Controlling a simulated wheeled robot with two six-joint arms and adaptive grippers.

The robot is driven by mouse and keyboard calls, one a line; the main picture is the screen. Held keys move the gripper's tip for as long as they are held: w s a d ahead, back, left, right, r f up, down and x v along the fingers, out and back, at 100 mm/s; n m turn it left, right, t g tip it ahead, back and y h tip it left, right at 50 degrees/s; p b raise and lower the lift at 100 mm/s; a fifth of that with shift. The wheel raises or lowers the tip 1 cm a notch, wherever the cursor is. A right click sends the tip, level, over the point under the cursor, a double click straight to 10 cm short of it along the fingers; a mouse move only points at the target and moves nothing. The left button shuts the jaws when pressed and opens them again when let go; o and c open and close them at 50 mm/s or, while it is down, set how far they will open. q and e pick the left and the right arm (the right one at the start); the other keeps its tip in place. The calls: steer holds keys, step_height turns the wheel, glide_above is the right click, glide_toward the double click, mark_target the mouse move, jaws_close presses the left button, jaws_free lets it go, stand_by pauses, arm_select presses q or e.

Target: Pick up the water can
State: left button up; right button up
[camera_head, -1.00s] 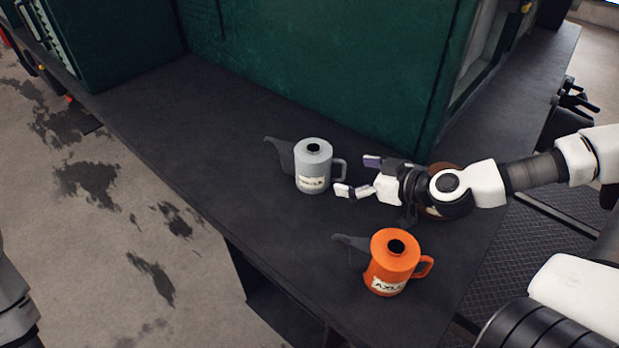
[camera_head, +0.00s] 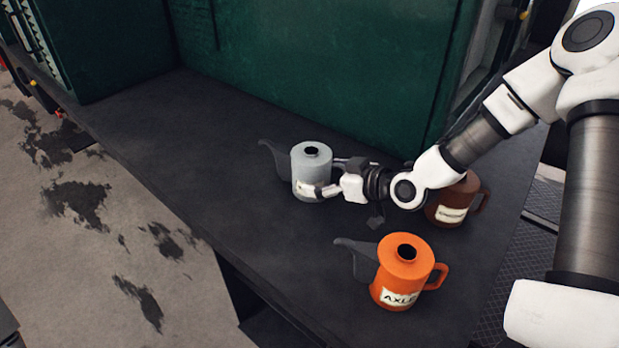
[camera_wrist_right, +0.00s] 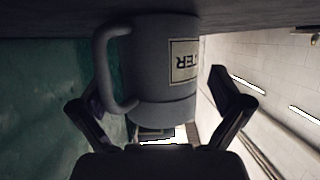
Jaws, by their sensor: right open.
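The water can (camera_head: 311,163) is grey with a dark spout pointing left and stands upright on the dark ledge. In the right wrist view the can (camera_wrist_right: 160,65) appears upside down, with its handle and a label whose visible letters end in "TER". My right gripper (camera_head: 328,178) is open at the handle side of the can, its fingers reaching along the can's sides. In the wrist view the two fingertips (camera_wrist_right: 152,95) lie on either side of the can and handle. I cannot tell whether they touch it. My left gripper is not in view.
An orange can (camera_head: 402,272) labelled "AXLE" stands in front of my right gripper. A brown can (camera_head: 458,200) stands behind my right wrist, partly hidden. A green wall (camera_head: 330,70) rises behind the ledge (camera_head: 215,150). The ledge left of the grey can is clear.

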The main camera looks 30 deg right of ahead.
steer(key=shift+s+d, duration=0.1)
jaws_close()
steer(key=shift+r, duration=0.1)
steer(key=shift+r, duration=0.1)
step_height(320, 180, up, 10)
steer(key=shift+f+p, duration=0.1)
steer(key=shift+p, duration=0.3)
stand_by(0.4)
